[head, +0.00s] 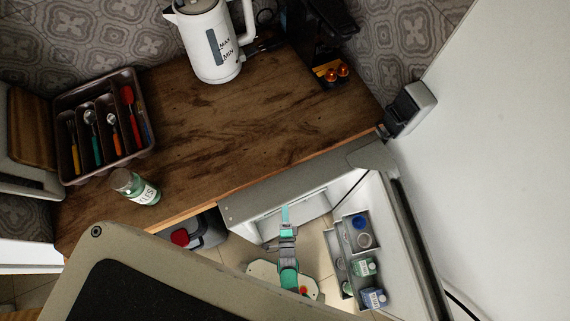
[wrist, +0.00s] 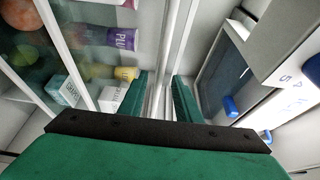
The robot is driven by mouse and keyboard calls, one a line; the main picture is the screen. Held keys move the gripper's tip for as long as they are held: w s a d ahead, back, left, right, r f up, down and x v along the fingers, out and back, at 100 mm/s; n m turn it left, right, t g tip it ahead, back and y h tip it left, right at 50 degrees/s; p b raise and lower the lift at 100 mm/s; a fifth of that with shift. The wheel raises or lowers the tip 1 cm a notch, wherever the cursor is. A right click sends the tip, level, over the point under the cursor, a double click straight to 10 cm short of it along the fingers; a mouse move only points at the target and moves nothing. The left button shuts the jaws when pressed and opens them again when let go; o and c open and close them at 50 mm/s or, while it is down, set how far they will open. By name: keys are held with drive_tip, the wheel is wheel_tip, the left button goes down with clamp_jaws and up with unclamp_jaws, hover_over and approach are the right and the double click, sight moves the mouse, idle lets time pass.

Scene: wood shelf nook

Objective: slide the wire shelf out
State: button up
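My gripper (wrist: 162,90) shows in the wrist view, with two green fingers standing apart. A pale, narrow rail (wrist: 170,50) runs between and beyond the fingertips. I cannot tell whether the fingers touch it, or whether it is the front edge of the wire shelf. No wire grid is clearly visible.
A purple tub (wrist: 119,38) and small cartons (wrist: 112,98) stand left of my fingers. An open door (head: 420,250) at right carries bins with cartons (head: 373,298). The wooden counter (head: 190,125) holds a kettle (head: 211,45), a cutlery tray (head: 148,152) and a bottle (head: 134,188).

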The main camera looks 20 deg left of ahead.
drive_tip(key=x, duration=0.8)
drive_tip(key=shift+w+a, duration=0.1)
drive_tip(key=shift+w, duration=0.05)
clamp_jaws()
drive_tip(key=s+d, duration=0.7)
idle(0.6)
drive_tip(key=shift+s+d+r, duration=0.1)
drive_tip(key=shift+d, duration=0.05)
